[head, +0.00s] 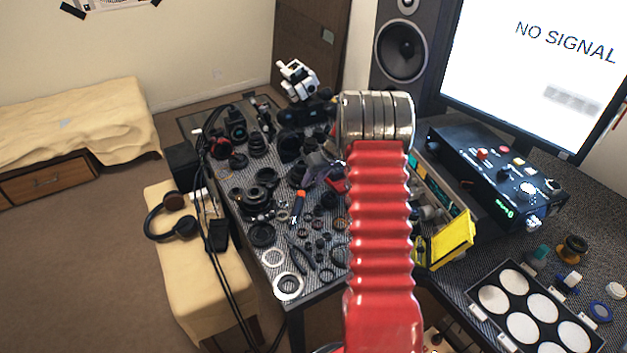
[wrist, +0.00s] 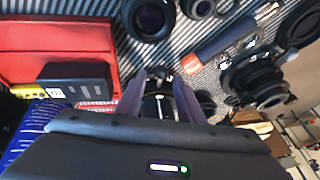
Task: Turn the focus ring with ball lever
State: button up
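In the wrist view my gripper (wrist: 160,92) has its two purple-grey fingers apart, one on each side of a small dark cylindrical lens part (wrist: 158,106). A small dark rounded knob (wrist: 160,73) shows at the far end between the fingertips; I cannot tell whether it is the ball lever. Contact between fingers and part is not clear. The focus ring cannot be picked out with certainty. In the head view my gripper (head: 318,168) is small, over the middle of the patterned table, partly hidden by my red arm.
A screwdriver (wrist: 212,48) lies ahead and right, beside a black lens assembly (wrist: 257,82). A red case (wrist: 55,55) and a black block (wrist: 78,80) are at left. Lens parts crowd the table. A yellow-lidded box (head: 447,240) and a white-disc tray (head: 528,310) stand right.

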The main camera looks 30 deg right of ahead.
grip_shut()
dwell(0.4)
jog(key=shift+d, duration=0.15)
jog(key=shift+s+m, duration=0.1)
jog(key=shift+m, duration=0.2)
